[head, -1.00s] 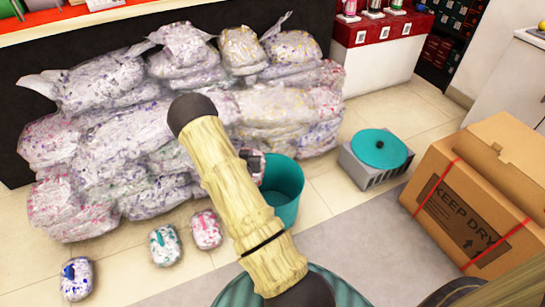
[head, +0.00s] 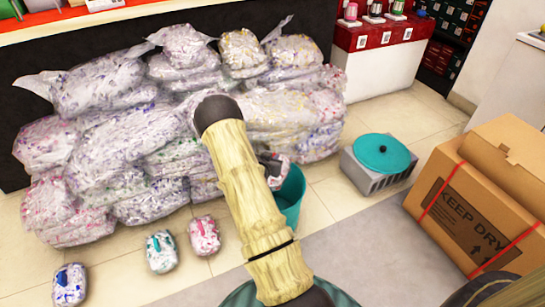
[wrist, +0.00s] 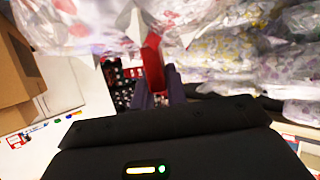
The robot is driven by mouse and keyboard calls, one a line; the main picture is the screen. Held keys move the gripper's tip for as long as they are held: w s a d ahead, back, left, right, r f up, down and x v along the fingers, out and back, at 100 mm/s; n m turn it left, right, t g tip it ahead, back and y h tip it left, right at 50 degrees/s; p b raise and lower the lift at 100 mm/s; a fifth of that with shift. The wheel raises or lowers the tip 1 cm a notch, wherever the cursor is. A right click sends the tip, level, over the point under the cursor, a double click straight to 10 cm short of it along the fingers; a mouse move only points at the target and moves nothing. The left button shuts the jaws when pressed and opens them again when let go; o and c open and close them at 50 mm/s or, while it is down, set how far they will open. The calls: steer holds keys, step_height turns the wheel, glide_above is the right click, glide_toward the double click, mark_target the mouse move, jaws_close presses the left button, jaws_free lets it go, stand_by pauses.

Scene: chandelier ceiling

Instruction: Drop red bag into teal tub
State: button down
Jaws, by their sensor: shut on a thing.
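The teal tub (head: 292,198) stands on the floor in the middle of the head view. My arm covers its left part. My gripper (wrist: 155,88) is shut on the red tab of the red bag (wrist: 153,62) in the wrist view. The bag's pale, speckled plastic blurs across the top of that view. In the head view, a small pale part of the bag (head: 271,159) shows beside my arm, at the tub's upper left rim. My arm hides most of the gripper there, and I cannot tell how far the bag is over the opening.
Small bags with blue (head: 69,284), teal (head: 161,251) and pink (head: 204,235) parts lie on the floor at left. A large pile of plastic bags (head: 130,150) stands behind. A grey box with a teal disc (head: 382,155) and a cardboard box (head: 470,215) stand right.

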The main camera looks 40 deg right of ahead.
steer(key=shift+f+b, duration=1.2)
steer(key=shift+f, duration=0.75)
steer(key=c, duration=1.3)
jaws_free()
steer(key=shift+a+r, duration=0.1)
steer(key=p+v, duration=0.7)
steer(key=v, duration=1)
steer(key=shift+a, duration=0.1)
